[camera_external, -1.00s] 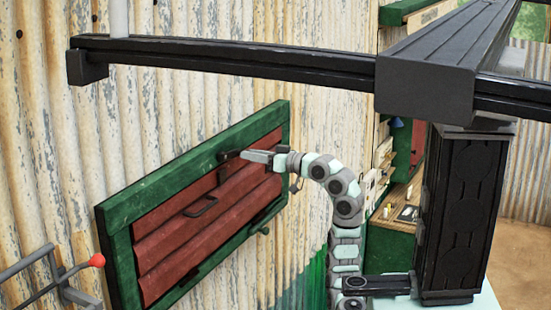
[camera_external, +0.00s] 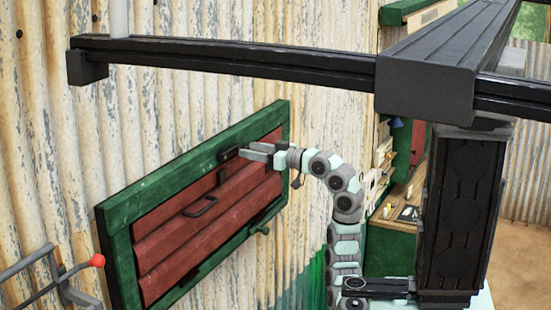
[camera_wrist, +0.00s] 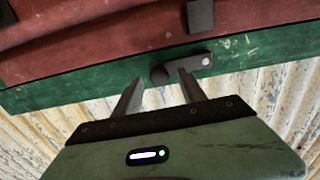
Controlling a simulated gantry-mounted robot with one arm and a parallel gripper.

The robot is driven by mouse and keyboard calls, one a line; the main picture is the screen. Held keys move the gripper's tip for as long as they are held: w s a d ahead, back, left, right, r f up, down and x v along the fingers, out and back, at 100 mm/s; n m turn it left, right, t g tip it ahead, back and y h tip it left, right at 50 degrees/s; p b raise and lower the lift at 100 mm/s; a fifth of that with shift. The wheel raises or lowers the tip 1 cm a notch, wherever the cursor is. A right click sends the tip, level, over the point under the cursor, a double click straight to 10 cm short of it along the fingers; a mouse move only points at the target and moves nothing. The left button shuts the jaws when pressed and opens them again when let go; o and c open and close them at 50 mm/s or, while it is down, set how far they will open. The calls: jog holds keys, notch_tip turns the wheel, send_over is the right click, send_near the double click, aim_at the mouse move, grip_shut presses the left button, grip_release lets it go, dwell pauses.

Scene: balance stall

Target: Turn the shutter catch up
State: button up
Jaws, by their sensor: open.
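The shutter catch (camera_wrist: 186,66) is a short dark bar with a round knob at one end and a pale pivot at the other. In the wrist view it lies nearly along the green frame rail, off the red shutter. In the external view the catch (camera_external: 230,154) is small and partly hidden at the top rail. My gripper (camera_external: 254,150) is open and empty in front of it. In the wrist view my gripper (camera_wrist: 160,78) has its fingers spread, one on each side of the knob; I cannot tell whether either touches it.
The red slatted shutter (camera_external: 170,235) has a dark handle (camera_external: 200,206) and a green frame (camera_external: 120,262). A dark block (camera_wrist: 200,17) sits on the shutter near the catch. A red-knobbed lever (camera_external: 97,260) stands at the lower left. Corrugated wall surrounds the frame.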

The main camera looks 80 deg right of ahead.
jog(key=b+v, duration=0.1)
jog(key=v, duration=0.9)
jog(key=shift+s+b, duration=0.4)
